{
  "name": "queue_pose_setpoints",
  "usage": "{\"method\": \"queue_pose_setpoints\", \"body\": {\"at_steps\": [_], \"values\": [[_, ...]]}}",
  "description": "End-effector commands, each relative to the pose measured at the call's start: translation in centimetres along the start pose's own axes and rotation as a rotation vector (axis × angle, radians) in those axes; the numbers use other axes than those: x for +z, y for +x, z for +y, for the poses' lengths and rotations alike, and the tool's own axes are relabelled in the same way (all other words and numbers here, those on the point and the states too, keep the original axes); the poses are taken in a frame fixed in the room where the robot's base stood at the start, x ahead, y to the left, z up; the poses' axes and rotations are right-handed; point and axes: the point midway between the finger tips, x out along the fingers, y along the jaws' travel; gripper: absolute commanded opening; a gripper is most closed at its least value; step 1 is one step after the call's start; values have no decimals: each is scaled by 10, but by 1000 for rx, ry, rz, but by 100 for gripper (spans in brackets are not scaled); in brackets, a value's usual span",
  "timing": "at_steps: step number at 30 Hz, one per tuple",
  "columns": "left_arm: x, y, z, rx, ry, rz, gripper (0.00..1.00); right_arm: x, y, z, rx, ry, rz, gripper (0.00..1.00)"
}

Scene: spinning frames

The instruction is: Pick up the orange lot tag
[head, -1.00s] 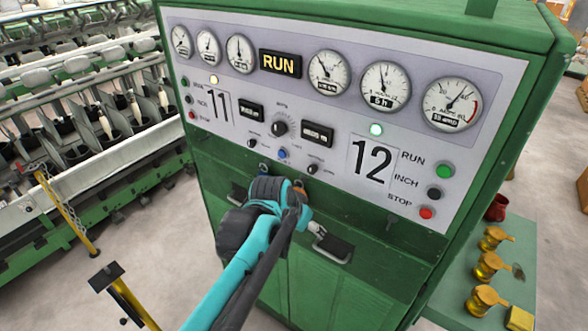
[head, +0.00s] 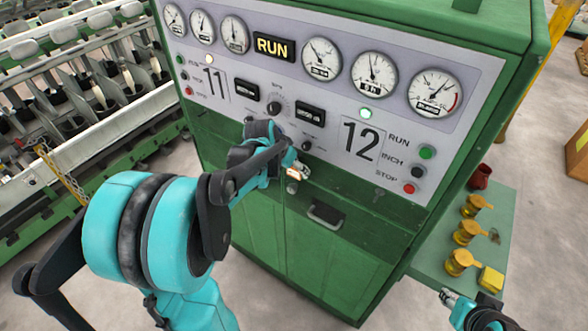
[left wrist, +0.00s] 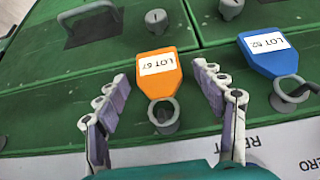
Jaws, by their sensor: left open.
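The orange lot tag (left wrist: 158,86), with a white label reading LOT 67, hangs by a grey ring or hook on the green cabinet front in the left wrist view. In the left wrist view my left gripper (left wrist: 161,76) is open, one finger on each side of the tag, with gaps between. Whether the fingers are at the tag's depth I cannot tell. My right gripper (head: 447,297) is at the lower right of the head view; its jaw state is unclear.
A blue tag (left wrist: 262,54), labelled LOT 62, hangs close to the right of my left gripper's right finger. The gauge panel (head: 390,125) lies above. A black handle (head: 325,215) is on the cabinet. Yellow cups (head: 467,232) stand on the green side table (head: 430,262).

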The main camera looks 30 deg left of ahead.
Motion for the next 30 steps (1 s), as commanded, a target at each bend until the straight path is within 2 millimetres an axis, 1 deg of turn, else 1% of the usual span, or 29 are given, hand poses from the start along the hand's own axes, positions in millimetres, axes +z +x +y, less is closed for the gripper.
{"method": "queue_pose_setpoints", "body": {"at_steps": [2, 8, 9, 11, 12, 13, 14, 25, 30], "values": [[0, 4, 0, 0, 0, 0, 69, 0, 0, 0, 0, 0, 0, 40], [0, 4, 0, 0, 0, 0, 69, 0, 0, 0, 0, 0, 0, 40], [0, 4, 0, 0, 0, 0, 58, 0, 0, 0, 0, 0, 0, 40], [0, 4, 0, 0, 0, 0, 43, 0, 0, 0, 0, 0, 0, 40], [0, 4, 0, 0, 0, 0, 32, 0, 0, 0, 0, 0, 0, 40], [0, 4, 0, 0, 0, 0, 24, 0, 0, 0, 0, 0, 0, 40], [0, 4, 0, 0, 0, 0, 22, 0, 0, 0, 0, 0, 0, 40], [0, 3, 0, 0, 0, 0, 22, 0, 0, 0, 0, 0, 0, 40], [-5, -6, 0, 0, 0, 0, 22, 0, 0, 0, 0, 0, 0, 40]]}}
